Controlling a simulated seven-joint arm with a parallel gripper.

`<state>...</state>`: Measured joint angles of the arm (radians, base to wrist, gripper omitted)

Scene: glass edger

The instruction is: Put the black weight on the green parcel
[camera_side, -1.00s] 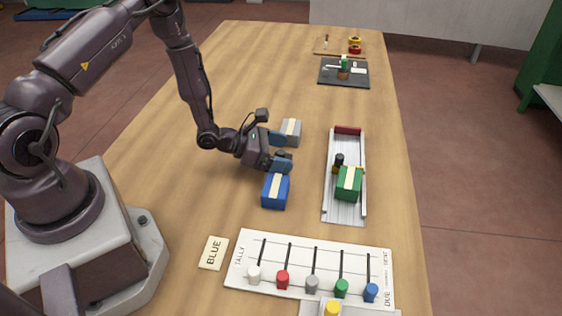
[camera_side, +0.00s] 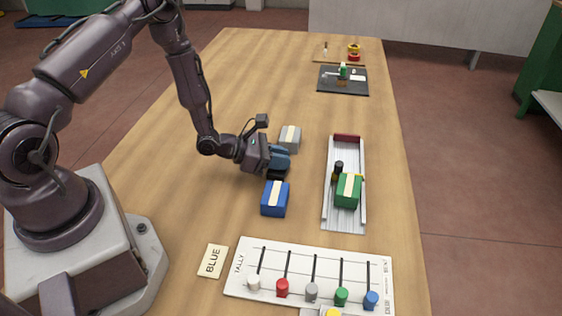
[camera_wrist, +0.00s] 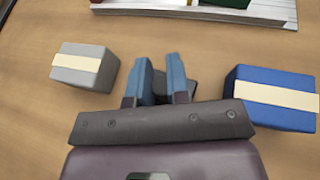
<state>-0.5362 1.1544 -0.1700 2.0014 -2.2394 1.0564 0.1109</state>
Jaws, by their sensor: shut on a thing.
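My gripper (camera_side: 282,161) is low over the table, between the grey parcel and the blue parcel. Its blue fingers are shut on the black weight (camera_side: 277,173), which is mostly hidden by them. In the wrist view the fingers (camera_wrist: 154,85) stand close together, with the dark weight (camera_wrist: 188,87) showing between and beside them. The green parcel (camera_side: 348,190) with a cream band sits in the pale tray (camera_side: 343,222), right of my gripper. Only a sliver of green shows at the wrist view's top edge.
A grey parcel (camera_side: 290,139) stands behind my gripper and a blue parcel (camera_side: 275,198) in front. A dark upright post (camera_side: 338,169) stands by the green parcel in the tray. A tally board (camera_side: 310,275) and a BLUE card (camera_side: 212,261) lie nearer.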

